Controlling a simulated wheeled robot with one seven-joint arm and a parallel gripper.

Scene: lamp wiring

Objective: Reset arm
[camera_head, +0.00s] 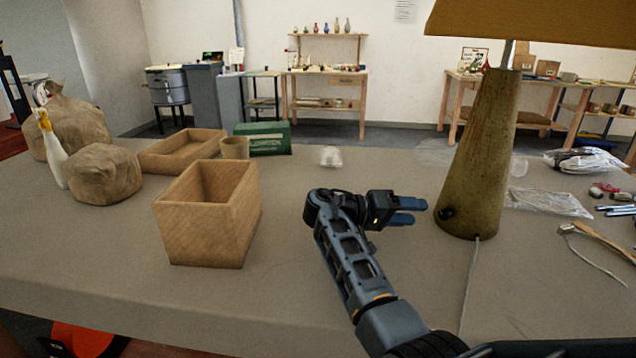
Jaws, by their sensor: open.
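My gripper (408,210) is open, with its two blue fingers pointing right. It is above the table in the middle of the view, and nothing shows between the fingers. My arm reaches up to it from the lower right. A lamp (478,160) with a tapered brown base and a tan shade stands upright just right of the fingertips. A small dark part (446,213) sits low on the lamp base's side, near the fingertips. A light cord (469,285) runs from the lamp's foot toward the table's front edge.
A wooden box (210,225) stands left of my arm. Behind it are a shallow tray (178,152), a cup (234,148) and a green box (265,138). Tools and plastic bags (548,202) lie right of the lamp.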

